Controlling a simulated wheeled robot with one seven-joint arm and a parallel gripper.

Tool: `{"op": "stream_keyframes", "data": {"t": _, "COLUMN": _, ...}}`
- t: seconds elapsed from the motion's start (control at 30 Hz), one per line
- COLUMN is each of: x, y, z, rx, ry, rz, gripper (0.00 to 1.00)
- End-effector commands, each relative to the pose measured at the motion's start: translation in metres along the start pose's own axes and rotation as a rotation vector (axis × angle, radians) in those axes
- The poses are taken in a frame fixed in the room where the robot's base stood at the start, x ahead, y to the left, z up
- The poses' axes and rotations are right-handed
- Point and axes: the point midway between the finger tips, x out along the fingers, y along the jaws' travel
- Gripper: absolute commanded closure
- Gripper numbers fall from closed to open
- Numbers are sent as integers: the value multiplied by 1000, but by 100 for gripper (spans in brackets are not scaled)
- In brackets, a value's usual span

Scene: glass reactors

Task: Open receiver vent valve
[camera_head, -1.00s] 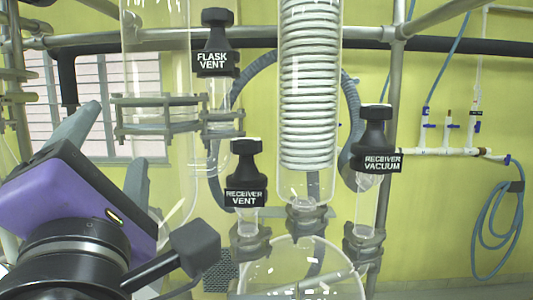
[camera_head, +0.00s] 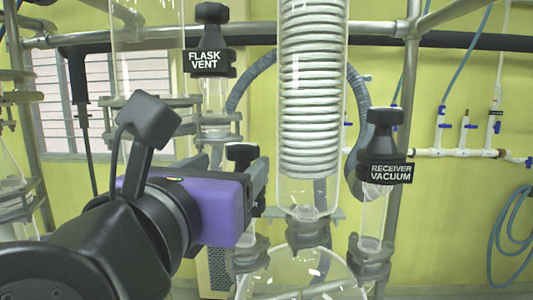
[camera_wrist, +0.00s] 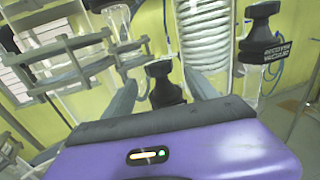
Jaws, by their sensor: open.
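The receiver vent valve (camera_head: 241,152) is a black knob left of the coil condenser's lower end. In the head view my purple-bodied gripper (camera_head: 230,165) hides most of it, and only its top and a label edge show. In the wrist view the black vent knob (camera_wrist: 164,84) stands between the two grey fingers of my gripper (camera_wrist: 160,82). The fingers are open, with a gap on each side of the knob. I cannot tell whether either finger touches it, nor how far the valve is turned.
The receiver vacuum valve (camera_head: 386,150) stands to the right, and the flask vent valve (camera_head: 209,45) is above left. The glass coil condenser (camera_head: 312,100) rises close by on the right. Metal clamps and the round glass receiver (camera_head: 300,275) lie below.

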Motion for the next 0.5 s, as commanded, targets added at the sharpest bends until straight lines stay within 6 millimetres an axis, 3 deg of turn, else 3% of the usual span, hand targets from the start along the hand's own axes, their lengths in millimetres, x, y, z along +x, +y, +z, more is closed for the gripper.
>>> {"op": "stream_keyframes", "data": {"t": 0.2, "x": 31, "y": 0, "z": 1, "rx": 0, "ry": 1, "rz": -1, "gripper": 33}}
{"op": "stream_keyframes", "data": {"t": 0.5, "x": 43, "y": 0, "z": 0, "rx": 1, "ry": 0, "rz": 1, "gripper": 33}}
